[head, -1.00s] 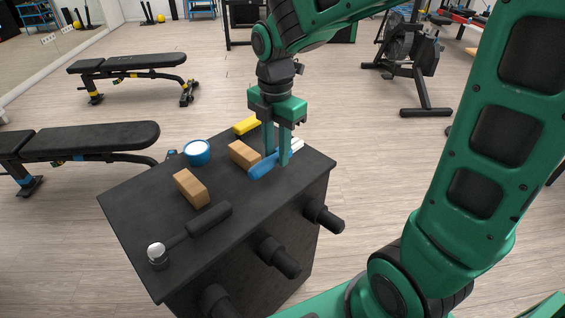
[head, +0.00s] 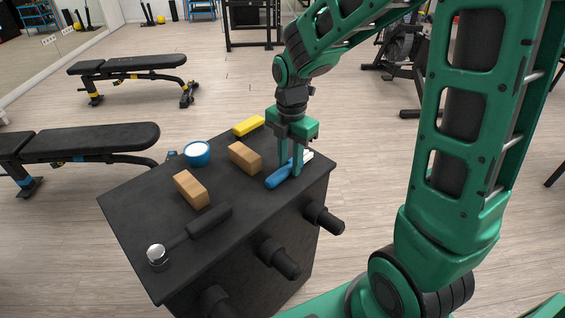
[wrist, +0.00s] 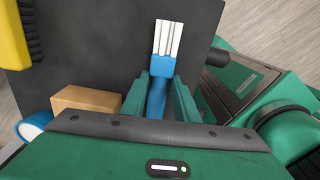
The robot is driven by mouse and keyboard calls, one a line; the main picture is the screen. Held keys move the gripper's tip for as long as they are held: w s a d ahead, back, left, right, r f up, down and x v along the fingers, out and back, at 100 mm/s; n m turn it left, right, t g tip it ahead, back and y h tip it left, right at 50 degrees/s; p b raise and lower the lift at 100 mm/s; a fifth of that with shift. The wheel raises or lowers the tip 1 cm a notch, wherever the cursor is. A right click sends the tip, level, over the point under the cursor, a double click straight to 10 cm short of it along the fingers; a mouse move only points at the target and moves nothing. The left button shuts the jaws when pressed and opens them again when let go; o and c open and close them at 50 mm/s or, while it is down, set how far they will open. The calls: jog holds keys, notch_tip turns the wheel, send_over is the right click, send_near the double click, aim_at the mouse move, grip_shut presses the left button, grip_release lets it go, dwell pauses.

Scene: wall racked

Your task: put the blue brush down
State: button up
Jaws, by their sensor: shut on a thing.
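The blue brush (head: 277,181) has a blue handle and pale bristles. It is at the right end of the black box top (head: 140,205) in the head view. My gripper (head: 290,174) points down and is shut on the brush's handle. In the wrist view the brush (wrist: 160,65) extends away from between my fingers (wrist: 160,98), bristles toward the far edge. The brush is at or very near the surface; I cannot tell whether it touches.
Dark pegs (head: 324,217) stick out of the front side. Some bare top lies between the blocks and the front edge.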

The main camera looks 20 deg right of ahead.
aim_at(289, 164)
jog(key=shift+f, duration=0.1)
jog(key=o, duration=1.1)
jog(key=shift+c, duration=0.2)
notch_tip(289, 164, up, 11)
jog(key=s+d+m, duration=1.2)
jog(key=d+m, duration=0.1)
jog(key=m, duration=0.3)
jog(key=s+d+f+m, duration=0.2)
jog(key=s+f+m, duration=0.1)
jog(key=s+m, duration=0.8)
jog(key=shift+s+d+f+m, duration=0.15)
jog(key=shift+s+f+m, duration=0.1)
jog(key=shift+m, duration=0.95)
